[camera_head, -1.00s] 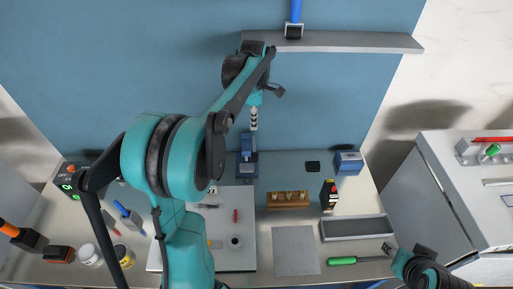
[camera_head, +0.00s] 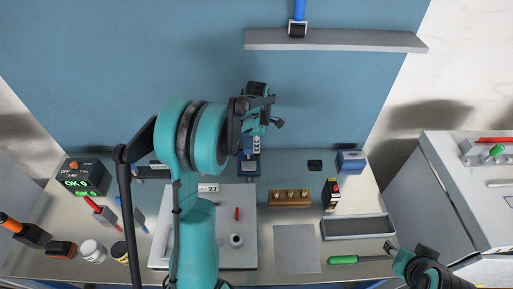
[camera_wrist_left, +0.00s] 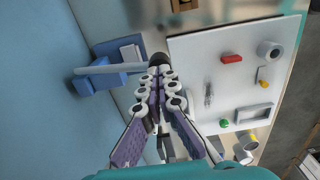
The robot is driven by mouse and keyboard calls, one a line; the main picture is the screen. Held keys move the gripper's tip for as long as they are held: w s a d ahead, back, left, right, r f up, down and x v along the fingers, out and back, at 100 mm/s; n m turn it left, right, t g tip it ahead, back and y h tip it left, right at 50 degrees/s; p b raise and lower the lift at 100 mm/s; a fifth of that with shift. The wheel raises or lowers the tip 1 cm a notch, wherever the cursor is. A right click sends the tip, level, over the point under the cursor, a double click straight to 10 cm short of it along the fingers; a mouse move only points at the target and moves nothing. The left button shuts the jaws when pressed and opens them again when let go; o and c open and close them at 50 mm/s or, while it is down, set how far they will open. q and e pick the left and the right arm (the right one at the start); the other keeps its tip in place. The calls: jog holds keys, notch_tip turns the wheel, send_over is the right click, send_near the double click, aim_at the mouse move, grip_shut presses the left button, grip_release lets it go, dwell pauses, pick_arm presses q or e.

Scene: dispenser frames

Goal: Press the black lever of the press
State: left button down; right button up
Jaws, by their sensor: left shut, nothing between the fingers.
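The blue press (camera_head: 249,168) stands at the back of the bench against the blue wall, partly hidden behind my left gripper in the head view. It also shows in the left wrist view (camera_wrist_left: 103,78), with a pale arm reaching to a black knob (camera_wrist_left: 158,59), which I take for the lever's end. My left gripper (camera_head: 256,147) points down over the press. In the wrist view its fingers (camera_wrist_left: 157,73) are together and empty, with the tips right at the knob. I cannot tell whether they touch it.
A white board (camera_head: 238,258) with small fittings lies in front of the press. A wooden block (camera_head: 290,205) and a grey tray (camera_head: 357,236) are to its right. A lit display box (camera_head: 86,178) stands at the left. A shelf (camera_head: 335,40) juts out above. My right arm shows at lower right.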

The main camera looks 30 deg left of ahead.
pick_arm(q)
jog(key=shift+f, duration=0.3)
jog(key=shift+s+d+f+b, duration=0.15)
jog(key=shift+s+f+b, duration=0.05)
jog(key=shift+f+b, duration=0.3)
notch_tip(320, 180, down, 13)
jog(key=s+d+t+y+b, duration=0.1)
jog(key=t+b, duration=0.4)
jog(key=b, duration=0.9)
jog(key=s+y, duration=0.1)
jog(key=y, duration=0.1)
jog(key=shift+s+d+r+t+y, duration=0.15)
jog(key=shift+s+d+t+y, duration=0.15)
jog(key=shift+t, duration=0.1)
